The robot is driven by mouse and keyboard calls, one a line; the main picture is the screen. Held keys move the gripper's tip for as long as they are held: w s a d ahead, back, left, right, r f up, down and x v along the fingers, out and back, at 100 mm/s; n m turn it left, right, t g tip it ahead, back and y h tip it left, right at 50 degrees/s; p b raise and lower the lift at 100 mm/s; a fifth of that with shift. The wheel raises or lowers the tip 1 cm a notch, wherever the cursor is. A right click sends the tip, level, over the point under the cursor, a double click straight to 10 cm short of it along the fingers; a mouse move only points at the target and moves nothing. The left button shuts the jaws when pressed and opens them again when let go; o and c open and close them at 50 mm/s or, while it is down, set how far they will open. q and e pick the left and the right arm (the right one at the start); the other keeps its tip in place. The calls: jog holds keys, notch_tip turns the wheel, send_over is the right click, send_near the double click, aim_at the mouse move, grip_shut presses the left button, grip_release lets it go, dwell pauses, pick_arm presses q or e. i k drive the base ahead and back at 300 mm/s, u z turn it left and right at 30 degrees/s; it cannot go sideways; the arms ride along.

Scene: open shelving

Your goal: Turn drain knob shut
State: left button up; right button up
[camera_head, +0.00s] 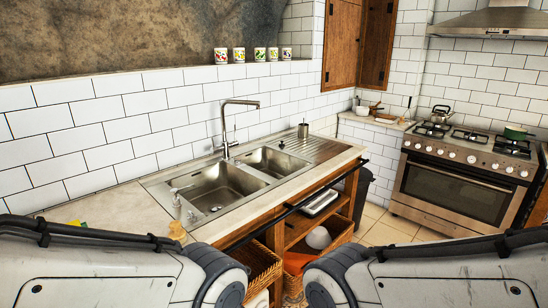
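A steel double sink (222,190) is set in the counter, with two bowls and a ribbed drainboard on its right. A tall metal faucet (226,130) stands behind the bowls. A dark drain spot (215,209) shows on the floor of the left bowl. I cannot make out a drain knob at this size, nor tell whether the drain is open or shut. My two arms show only as white links along the bottom edge, on the near side of the counter. Neither gripper is in view.
A clear bottle (175,203) and a small amber bottle (177,232) stand near the sink's front left. A metal cup (303,131) stands by the drainboard. Open shelves with baskets (262,268) lie below the counter. A stove (455,170) stands at the right.

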aim_at(191, 217)
jog(key=k, duration=0.45)
jog(key=u, duration=0.9)
jog(key=i, duration=1.4)
jog(key=z, duration=0.05)
